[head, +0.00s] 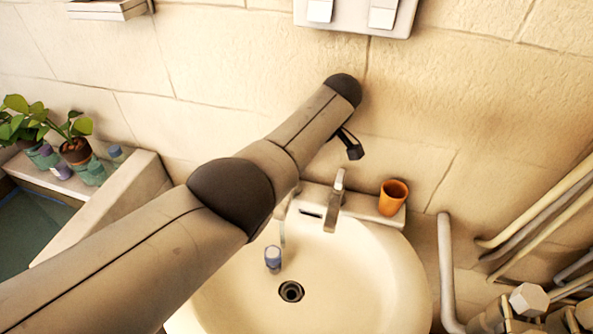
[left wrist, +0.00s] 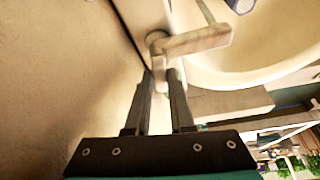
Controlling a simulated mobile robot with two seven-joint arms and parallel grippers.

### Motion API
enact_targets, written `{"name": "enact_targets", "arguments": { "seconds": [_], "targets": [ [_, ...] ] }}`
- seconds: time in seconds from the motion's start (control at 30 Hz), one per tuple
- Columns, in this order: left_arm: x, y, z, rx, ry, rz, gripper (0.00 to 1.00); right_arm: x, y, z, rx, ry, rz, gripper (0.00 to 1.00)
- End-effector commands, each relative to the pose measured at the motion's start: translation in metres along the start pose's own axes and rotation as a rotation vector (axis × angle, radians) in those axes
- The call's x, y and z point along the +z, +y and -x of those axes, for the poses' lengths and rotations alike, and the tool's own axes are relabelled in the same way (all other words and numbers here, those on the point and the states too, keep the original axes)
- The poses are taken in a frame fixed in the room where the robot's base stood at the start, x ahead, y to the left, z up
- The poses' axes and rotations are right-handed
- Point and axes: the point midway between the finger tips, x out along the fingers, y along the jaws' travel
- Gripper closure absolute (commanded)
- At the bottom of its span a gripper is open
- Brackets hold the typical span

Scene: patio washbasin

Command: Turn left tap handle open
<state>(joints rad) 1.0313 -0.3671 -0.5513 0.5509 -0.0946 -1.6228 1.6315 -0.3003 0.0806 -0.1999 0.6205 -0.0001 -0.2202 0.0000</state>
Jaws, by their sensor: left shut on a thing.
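The white washbasin (head: 383,262) stands against the stone wall. A pale metal tap (head: 335,205) shows at its back rim. My left arm crosses in front of the left back rim and hides the left tap there. In the left wrist view a pale tap (left wrist: 195,42) with a spout reaches over the basin (left wrist: 272,65). My left gripper (left wrist: 160,76) has its two dark fingers shut around a small pale part below this tap, which I take for the left tap handle (left wrist: 164,82). Its exact angle is hard to tell. My right gripper is in neither view.
An orange cup (head: 393,197) stands on the right back ledge. A small blue-capped item (head: 272,258) is in the basin near the drain (head: 291,291). A thin pale-blue streak rises behind it. Pipes (head: 447,270) are at right, potted plants (head: 75,150) at left.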

Motion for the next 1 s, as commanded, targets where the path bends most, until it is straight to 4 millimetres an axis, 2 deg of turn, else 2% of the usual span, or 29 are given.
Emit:
{"name": "enact_targets", "arguments": {
  "seconds": [0.03,0.2,0.73,0.77,1.0],
  "targets": [
    [0.0003,-0.0001,-0.0034,-0.010,0.003,0.020,1.00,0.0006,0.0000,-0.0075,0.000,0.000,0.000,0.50],
    [-0.0004,0.0002,-0.0019,-0.029,0.003,0.063,1.00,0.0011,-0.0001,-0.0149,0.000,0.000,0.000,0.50],
    [-0.0025,0.0003,-0.0003,-0.037,0.005,0.084,1.00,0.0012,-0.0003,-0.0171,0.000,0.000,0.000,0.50],
    [-0.0025,0.0004,-0.0003,-0.037,0.005,0.084,0.78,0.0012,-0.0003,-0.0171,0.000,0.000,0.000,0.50],
    [-0.0017,0.0008,0.0000,-0.035,0.003,0.083,0.51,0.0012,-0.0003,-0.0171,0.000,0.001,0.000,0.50]
  ]
}}
